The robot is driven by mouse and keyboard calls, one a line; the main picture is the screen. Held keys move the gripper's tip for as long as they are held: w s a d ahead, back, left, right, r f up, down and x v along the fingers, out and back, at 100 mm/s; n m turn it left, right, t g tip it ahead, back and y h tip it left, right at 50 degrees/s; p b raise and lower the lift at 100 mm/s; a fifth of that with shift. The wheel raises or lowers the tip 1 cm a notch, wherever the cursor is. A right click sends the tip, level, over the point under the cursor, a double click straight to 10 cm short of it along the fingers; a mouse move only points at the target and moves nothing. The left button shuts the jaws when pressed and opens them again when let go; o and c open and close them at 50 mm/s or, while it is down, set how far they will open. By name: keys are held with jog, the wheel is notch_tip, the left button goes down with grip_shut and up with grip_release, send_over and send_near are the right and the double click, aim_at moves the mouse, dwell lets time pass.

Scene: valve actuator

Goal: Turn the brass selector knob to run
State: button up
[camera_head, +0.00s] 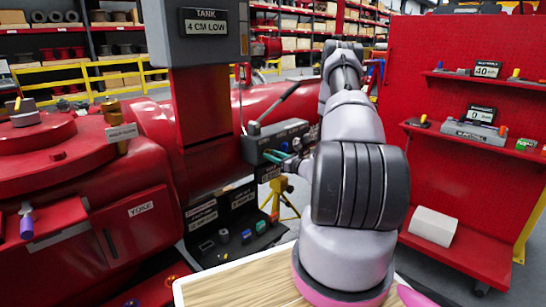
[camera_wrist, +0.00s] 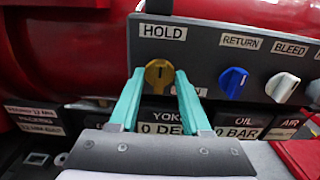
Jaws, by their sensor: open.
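The brass selector knob (camera_wrist: 158,73) is a round gold-coloured knob on the grey control panel (camera_wrist: 208,37) in the wrist view, with a dark mark near its middle. A HOLD label (camera_wrist: 163,32) sits above it. My gripper (camera_wrist: 160,78) has two teal fingers, open, one on the left and one on the right of the knob. I cannot tell whether they touch it. A label just below and right of the knob is mostly hidden by the right finger. In the head view my gripper (camera_head: 278,157) is at the panel's front; the brass knob is not clear there.
A blue RETURN knob (camera_wrist: 233,79) and a white BLEED knob (camera_wrist: 282,87) sit right of the brass one. Displays below read YOKE 0 DEG (camera_wrist: 168,128) and OIL 0 BAR (camera_wrist: 236,132). A red post with a TANK sign (camera_head: 205,21) stands left of the panel.

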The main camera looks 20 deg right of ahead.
grip_shut()
jog(key=shift+m, duration=0.4)
jog(key=shift+d+f+m, duration=0.1)
jog(key=shift+m, duration=4)
jog(key=shift+d+f+m, duration=0.1)
jog(key=shift+m, duration=4)
